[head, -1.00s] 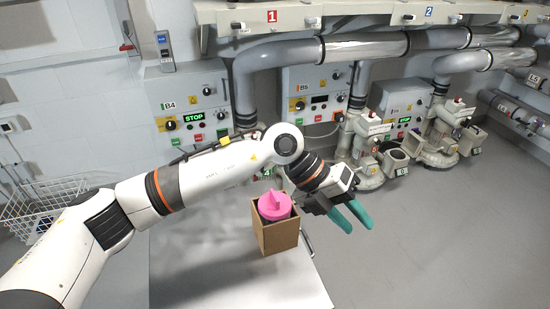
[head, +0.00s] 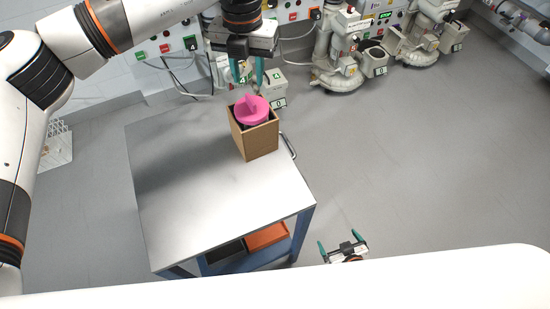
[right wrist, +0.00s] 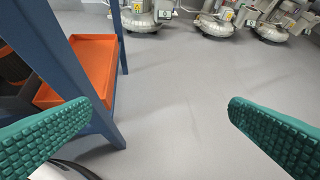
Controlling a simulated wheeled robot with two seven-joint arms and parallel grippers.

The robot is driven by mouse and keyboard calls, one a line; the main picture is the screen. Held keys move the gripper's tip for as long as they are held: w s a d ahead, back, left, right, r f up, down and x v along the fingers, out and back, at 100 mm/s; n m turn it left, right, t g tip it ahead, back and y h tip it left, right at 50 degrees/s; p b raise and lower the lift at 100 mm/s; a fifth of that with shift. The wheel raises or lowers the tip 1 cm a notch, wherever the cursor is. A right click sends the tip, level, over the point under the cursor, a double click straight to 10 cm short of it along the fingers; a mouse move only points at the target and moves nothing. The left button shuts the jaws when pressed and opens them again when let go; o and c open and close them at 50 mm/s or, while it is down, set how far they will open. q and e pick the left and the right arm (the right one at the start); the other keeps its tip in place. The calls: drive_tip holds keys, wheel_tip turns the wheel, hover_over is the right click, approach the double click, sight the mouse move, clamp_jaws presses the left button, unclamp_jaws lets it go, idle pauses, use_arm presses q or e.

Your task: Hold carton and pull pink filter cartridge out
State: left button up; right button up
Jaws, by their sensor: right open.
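The pink filter cartridge (head: 251,110) sits in an open brown carton (head: 263,143). Its round top and raised grip show above the rim; its lower part is hidden inside. The carton stands upright near the far right edge of the metal table. My left gripper (head: 247,80) points down with its teal fingers apart and empty, above the cartridge in the head view and not touching it. My right gripper (head: 342,244) is open and empty, low to the right of the table. Its two teal fingers show wide apart in the right wrist view (right wrist: 160,118).
The metal table top (head: 200,190) is otherwise bare. An orange tray (head: 268,236) sits on the shelf below, beside a blue table leg (right wrist: 75,60). Grey blower units (head: 340,60) stand along the wall. The floor right of the table is clear.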

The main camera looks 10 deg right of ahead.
drive_tip(key=w+a+r+t, duration=0.1)
drive_tip(key=w+r+t, duration=0.2)
drive_tip(key=r, duration=0.7)
drive_tip(key=w+a+r+t, duration=0.1)
drive_tip(key=w+r+t, duration=0.25)
drive_tip(key=r, duration=0.65)
drive_tip(key=w+a+r+t, duration=0.1)
drive_tip(key=w+r+t, duration=0.25)
drive_tip(key=r, duration=0.75)
drive_tip(key=n+g+y, duration=0.1)
drive_tip(key=g+y, duration=0.2)
drive_tip(key=y, duration=0.3)
approach(253, 126)
drive_tip(key=f, duration=0.1)
drive_tip(key=w+f, duration=0.1)
drive_tip(key=f, duration=0.1)
drive_tip(key=w+f, duration=0.1)
drive_tip(key=shift+d+f, duration=0.3)
drive_tip(key=shift+d, duration=0.05)
drive_tip(key=shift+w+a, duration=0.2)
drive_tip(key=shift+w, duration=0.05)
drive_tip(key=x, duration=1.1)
drive_tip(key=shift+w+f, duration=0.15)
drive_tip(key=shift+w, duration=0.1)
drive_tip(key=c, duration=1)
drive_tip(key=shift+o, duration=0.2)
